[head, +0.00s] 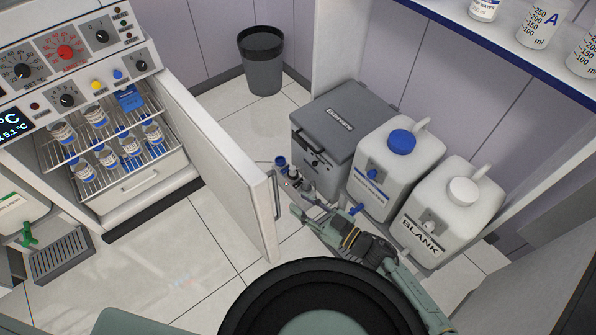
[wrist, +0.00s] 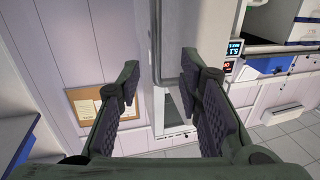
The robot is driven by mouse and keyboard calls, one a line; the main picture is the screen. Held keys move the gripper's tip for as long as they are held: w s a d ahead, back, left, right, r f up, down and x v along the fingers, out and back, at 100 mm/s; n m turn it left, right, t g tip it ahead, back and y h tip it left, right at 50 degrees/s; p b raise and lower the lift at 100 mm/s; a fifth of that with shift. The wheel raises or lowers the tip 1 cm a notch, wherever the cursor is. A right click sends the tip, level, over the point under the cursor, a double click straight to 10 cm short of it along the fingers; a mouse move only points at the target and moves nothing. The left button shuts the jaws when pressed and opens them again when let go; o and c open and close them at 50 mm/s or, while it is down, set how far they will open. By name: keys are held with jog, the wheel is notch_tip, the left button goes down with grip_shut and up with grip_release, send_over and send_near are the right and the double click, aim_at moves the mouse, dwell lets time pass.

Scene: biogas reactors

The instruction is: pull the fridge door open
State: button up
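The fridge door (head: 222,165) stands wide open at the left of the head view, swung out from the lit fridge interior. Its slim upright handle (head: 276,195) is on the door's outer face, near its free edge. My gripper (head: 298,198) is just right of the handle, a small gap away in the head view. In the wrist view my gripper (wrist: 160,78) has its two fingers spread apart. A pale upright panel, seemingly the door, shows between and behind them; nothing is clearly pinched. I cannot tell whether a finger touches the handle.
Wire racks (head: 108,160) with several small bottles are inside the fridge. A grey box (head: 335,125), a blue-capped canister (head: 400,160) and a BLANK canister (head: 452,210) stand close right of my gripper. A dark bin (head: 263,70) stands behind.

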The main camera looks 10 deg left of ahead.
aim_at(275, 184)
jog(key=x, duration=0.5)
jog(key=b+x, duration=0.1)
jog(key=x, duration=0.5)
jog(key=shift+w+d+r, duration=0.15)
jog(key=shift+w+r, duration=0.05)
jog(key=shift+w, duration=0.05)
jog(key=shift+c, duration=0.3)
grip_shut()
